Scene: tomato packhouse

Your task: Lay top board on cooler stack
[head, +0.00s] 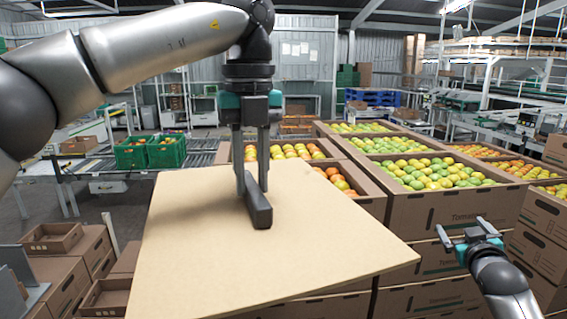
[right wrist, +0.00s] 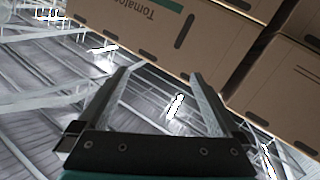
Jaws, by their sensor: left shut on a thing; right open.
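The top board (head: 190,240) is a flat, light brown sheet with a dark bar handle (head: 259,208) on its upper face. My left gripper (head: 252,185) points down and is shut on the handle. The board is tilted in the head view and covers part of the cooler stack. The stack is made of brown cartons (head: 450,208) filled with green, yellow and orange tomatoes (head: 420,172). My right gripper (head: 467,234) is open and empty in front of the cartons at the right. In the right wrist view its two fingers (right wrist: 160,85) are apart, with cartons (right wrist: 150,28) beyond.
Empty brown boxes (head: 50,238) stand at the lower left. Green crates (head: 166,151) sit on a roller conveyor (head: 85,165) behind. More cartons (head: 543,215) stand at the right edge. What lies under the board is hidden.

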